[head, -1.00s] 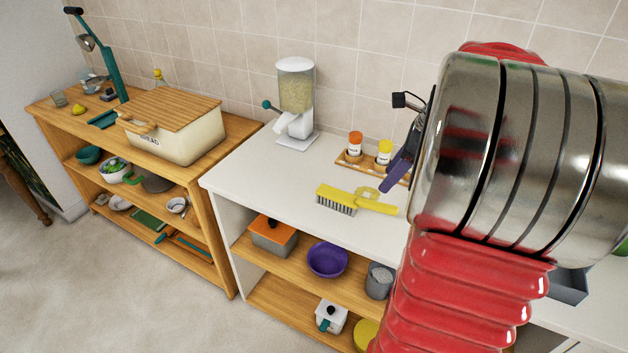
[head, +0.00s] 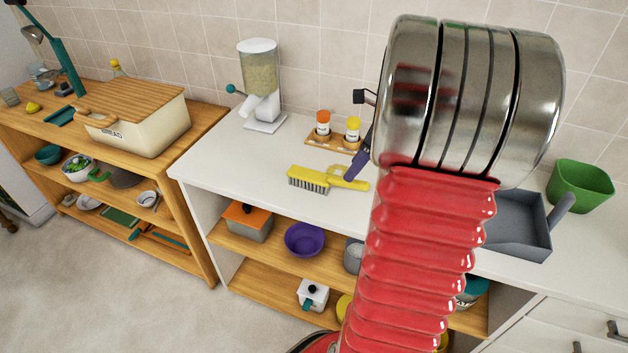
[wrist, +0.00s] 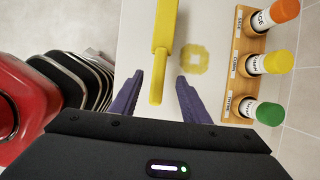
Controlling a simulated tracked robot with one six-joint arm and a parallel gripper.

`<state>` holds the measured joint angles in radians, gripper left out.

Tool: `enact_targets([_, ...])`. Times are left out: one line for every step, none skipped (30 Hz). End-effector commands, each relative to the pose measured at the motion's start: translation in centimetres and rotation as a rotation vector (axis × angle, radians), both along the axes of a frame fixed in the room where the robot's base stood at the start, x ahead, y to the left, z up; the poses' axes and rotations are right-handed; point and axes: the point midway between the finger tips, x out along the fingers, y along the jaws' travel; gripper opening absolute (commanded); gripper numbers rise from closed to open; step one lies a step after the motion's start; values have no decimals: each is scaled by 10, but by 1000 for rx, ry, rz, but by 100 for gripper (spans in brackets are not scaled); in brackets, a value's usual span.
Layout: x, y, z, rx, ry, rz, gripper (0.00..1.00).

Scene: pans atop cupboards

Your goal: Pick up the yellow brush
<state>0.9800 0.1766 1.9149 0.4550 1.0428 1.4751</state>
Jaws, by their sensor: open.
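The yellow brush (head: 317,180) lies on the white countertop (head: 235,165), its grey bristles to the left and its handle to the right. In the wrist view, the brush handle (wrist: 161,55) runs down from the top edge, and its end lies between my fingertips. My gripper (wrist: 160,80) is open, with purple fingers on both sides of the handle end and a gap on each side. In the head view, one purple finger (head: 358,166) shows by the handle; my arm hides the rest. Whether the fingers are at handle height I cannot tell.
A wooden rack with spice jars (wrist: 244,75) stands close to the right of my gripper in the wrist view. A yellow ring-shaped mark or item (wrist: 195,59) lies beside the handle.

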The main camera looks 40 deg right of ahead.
Motion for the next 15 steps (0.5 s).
enact_targets([3,2,-8,2,1,1,42])
enact_targets([4,2,-12,2,1,2,42])
enact_targets([6,3,-16,2,1,2,42])
enact_targets([7,4,-18,1,2,2,42])
enact_targets([8,4,-20,0,1,1,42])
enact_targets([8,4,-22,0,1,1,42])
enact_targets([9,5,-23,0,1,1,42])
enact_targets([9,5,-24,-1,1,1,42])
enact_targets([9,5,-24,-1,1,1,42])
enact_targets([9,4,-24,-1,1,1,42])
enact_targets([9,4,-24,-1,1,1,42])
enact_targets([9,4,-24,0,0,1,42])
enact_targets([9,4,-24,-1,1,1,42])
enact_targets([9,4,-24,0,0,1,42])
enact_targets([9,4,-24,0,0,1,42])
